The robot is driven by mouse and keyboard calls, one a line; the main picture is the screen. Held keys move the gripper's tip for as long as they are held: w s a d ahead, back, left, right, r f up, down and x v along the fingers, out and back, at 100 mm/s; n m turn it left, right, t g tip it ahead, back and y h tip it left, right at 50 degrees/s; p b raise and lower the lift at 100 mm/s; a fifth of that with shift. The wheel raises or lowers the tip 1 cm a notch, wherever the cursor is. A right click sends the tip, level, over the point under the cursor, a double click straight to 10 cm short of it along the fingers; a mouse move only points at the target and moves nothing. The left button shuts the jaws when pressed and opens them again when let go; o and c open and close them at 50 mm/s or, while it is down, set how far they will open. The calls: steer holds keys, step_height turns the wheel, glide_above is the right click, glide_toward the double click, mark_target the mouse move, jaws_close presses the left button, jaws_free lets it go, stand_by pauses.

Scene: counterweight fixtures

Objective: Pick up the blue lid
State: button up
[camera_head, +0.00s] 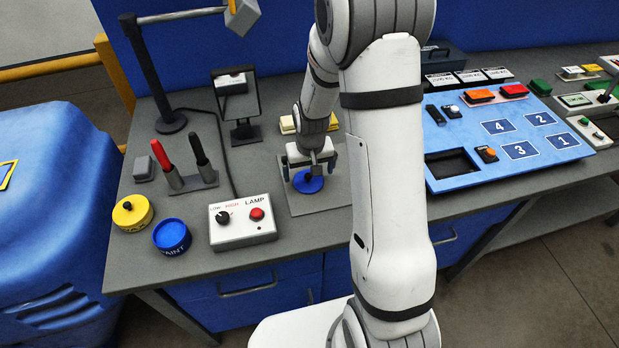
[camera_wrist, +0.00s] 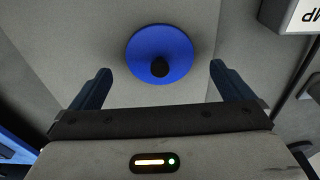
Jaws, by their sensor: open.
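The blue lid (camera_head: 308,183) is a round disc with a small dark knob. It lies on a light grey plate (camera_head: 322,203) on the bench. In the wrist view the lid (camera_wrist: 160,50) shows whole, beyond the fingertips and roughly centred between them. My gripper (camera_head: 311,171) is above the lid in the head view, its fingers on either side and partly covering the lid's far edge. In the wrist view my gripper (camera_wrist: 158,75) is open with nothing between its fingers. Whether the fingers touch the lid cannot be told.
A lamp control box (camera_head: 243,221) stands left of the plate. A blue numbered panel (camera_head: 510,135) lies to the right.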

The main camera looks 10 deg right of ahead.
mark_target(308, 179)
steer(key=shift+w+f, duration=0.2)
steer(key=shift+f, duration=1.15)
steer(key=c, duration=1)
